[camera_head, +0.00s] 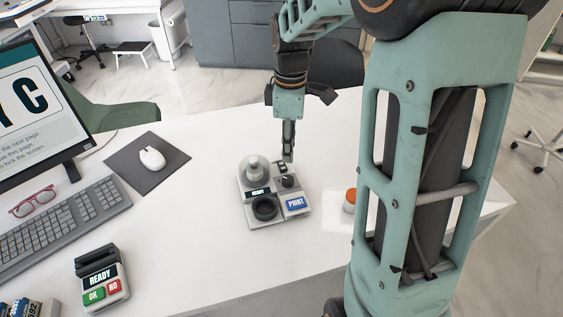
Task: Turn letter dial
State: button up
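A small light-grey device (251,219) stands on the white desk. It carries a dark round ring-shaped part (265,208) at its front left, a small black knob (289,181) at its back right, a blue PRINT button (296,204) and a small READY display (260,192). I cannot tell which round part is the letter dial, and no letters are legible. My gripper (288,157) points down just above the back right of the device, near the black knob. Its fingers show as one narrow dark shape, so their opening is unclear. I see nothing held.
A clear dome (254,168) rises at the device's back left. An orange-capped bottle (350,196) stands to its right, beside my arm. A mouse (152,159) on a dark mat, keyboard (68,227), monitor (40,110), red glasses (33,202) and card terminal (103,281) lie left. Desk between is clear.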

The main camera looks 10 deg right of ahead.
aim_at(288, 179)
notch_tip(288, 179, down, 11)
jog(key=shift+s+b, duration=0.15)
jog(key=shift+b, duration=0.55)
grip_shut()
